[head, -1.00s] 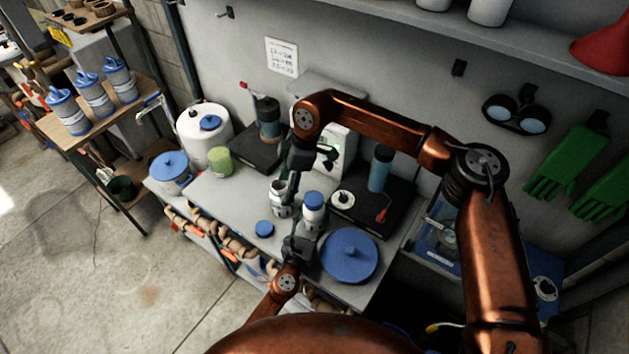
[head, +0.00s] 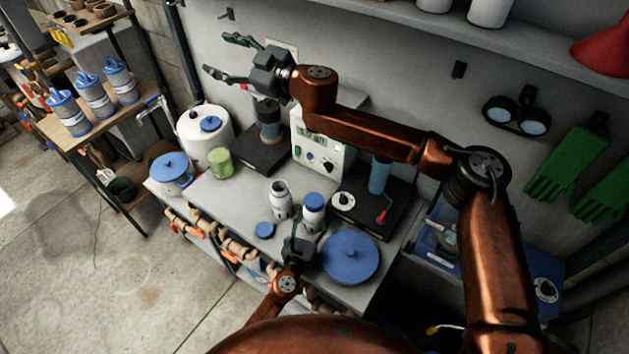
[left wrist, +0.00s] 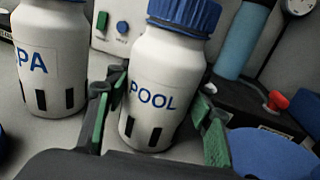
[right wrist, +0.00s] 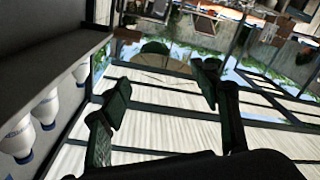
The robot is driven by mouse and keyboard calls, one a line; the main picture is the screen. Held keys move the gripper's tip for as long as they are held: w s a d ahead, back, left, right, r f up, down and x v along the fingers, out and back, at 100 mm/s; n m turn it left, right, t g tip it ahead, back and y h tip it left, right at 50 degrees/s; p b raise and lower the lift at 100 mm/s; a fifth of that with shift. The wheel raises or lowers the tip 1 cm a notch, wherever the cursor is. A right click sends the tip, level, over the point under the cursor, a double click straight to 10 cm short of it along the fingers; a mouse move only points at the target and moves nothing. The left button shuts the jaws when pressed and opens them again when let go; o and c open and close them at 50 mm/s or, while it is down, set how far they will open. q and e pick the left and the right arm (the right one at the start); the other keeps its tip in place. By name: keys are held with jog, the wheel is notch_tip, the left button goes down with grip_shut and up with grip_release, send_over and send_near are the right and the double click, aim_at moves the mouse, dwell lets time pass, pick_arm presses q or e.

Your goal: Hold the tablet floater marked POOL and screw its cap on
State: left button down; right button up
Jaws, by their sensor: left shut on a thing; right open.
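The floater marked POOL (left wrist: 155,98) is a white bottle standing upright on the bench, with a blue cap (left wrist: 185,14) on its top. It also shows in the head view (head: 314,213). My left gripper (left wrist: 160,92) has its fingers on both sides of this bottle and is shut on it. A loose blue cap (head: 265,230) lies on the bench. My right gripper (head: 215,53) is open and empty, raised high at the back wall.
A large blue disc-shaped lid (head: 350,258) lies right of the bottles. Behind are a white device (head: 318,148) and a black base (head: 392,208) with a blue cylinder. A green cup (head: 220,162) and a white container (head: 190,140) stand left. A shelf (head: 420,25) overhangs the wall.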

jog(key=w+d+f+m+t+h, duration=0.3)
jog(key=w+d+f+h, duration=0.1)
jog(key=w, duration=0.2)
jog(key=n+g+h, duration=0.6)
jog(key=g+h, duration=0.6)
send_over(314, 200)
notch_tip(314, 200, down, 27)
jog(key=shift+f, duration=0.15)
jog(key=shift+f, duration=0.1)
jog(key=shift+w+f, duration=0.1)
jog(key=shift+f, duration=3.8)
